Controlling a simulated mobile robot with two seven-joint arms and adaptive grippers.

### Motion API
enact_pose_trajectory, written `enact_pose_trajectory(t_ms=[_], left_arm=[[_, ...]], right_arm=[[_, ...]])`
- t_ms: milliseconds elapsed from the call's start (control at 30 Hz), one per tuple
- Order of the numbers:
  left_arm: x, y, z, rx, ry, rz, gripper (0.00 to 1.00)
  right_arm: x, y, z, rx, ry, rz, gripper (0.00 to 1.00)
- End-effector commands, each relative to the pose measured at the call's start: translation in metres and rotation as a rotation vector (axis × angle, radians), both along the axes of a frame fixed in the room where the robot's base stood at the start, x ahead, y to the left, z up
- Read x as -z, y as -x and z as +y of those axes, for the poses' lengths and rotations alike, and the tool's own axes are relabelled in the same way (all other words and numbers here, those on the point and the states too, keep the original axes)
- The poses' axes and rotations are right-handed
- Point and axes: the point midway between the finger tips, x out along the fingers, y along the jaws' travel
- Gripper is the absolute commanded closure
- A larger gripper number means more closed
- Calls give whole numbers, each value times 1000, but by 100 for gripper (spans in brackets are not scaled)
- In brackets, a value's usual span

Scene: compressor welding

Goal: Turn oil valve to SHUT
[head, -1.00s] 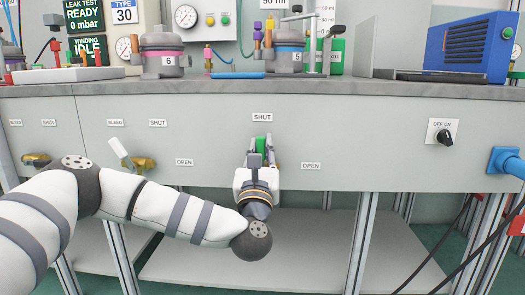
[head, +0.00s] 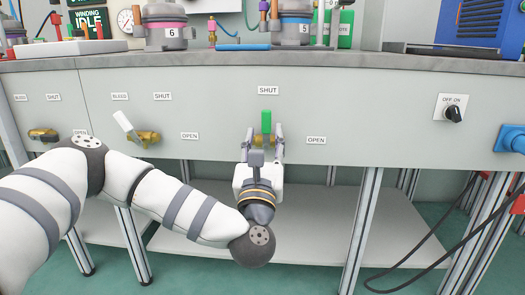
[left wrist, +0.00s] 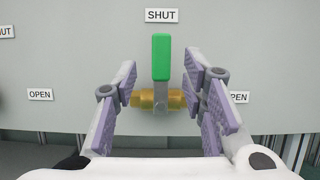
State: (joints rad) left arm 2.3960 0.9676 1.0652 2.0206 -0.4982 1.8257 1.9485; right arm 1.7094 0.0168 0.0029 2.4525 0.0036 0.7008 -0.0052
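The oil valve has a green lever (head: 266,122) on a brass body (left wrist: 145,98), set in the grey panel. The lever stands upright and points at the SHUT label (head: 268,90) above it; OPEN labels (head: 316,140) sit to either side. In the left wrist view the whole green lever (left wrist: 161,58) shows, with the SHUT label over it. My left gripper (head: 265,132) is open in front of the valve, one finger on each side, and holds nothing. Its fingers look apart from the lever. My right gripper is in neither view.
A second brass valve with a white lever (head: 127,124) is to the left, its lever tilted up-left, near my left arm. Another brass valve (head: 43,135) is farther left. A black OFF/ON knob (head: 454,114) and a blue fitting (head: 512,138) are to the right.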

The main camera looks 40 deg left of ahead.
Motion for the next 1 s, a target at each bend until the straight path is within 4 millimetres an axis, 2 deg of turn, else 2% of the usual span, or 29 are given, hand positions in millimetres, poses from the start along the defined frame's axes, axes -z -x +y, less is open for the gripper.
enact_pose_trajectory(t_ms=[133,300,1000], left_arm=[[16,30,-21,4,2,5,62],[24,45,-31,1,1,3,62],[23,48,-33,-1,1,-2,62]], right_arm=[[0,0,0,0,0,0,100],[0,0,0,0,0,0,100],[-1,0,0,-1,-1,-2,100]])
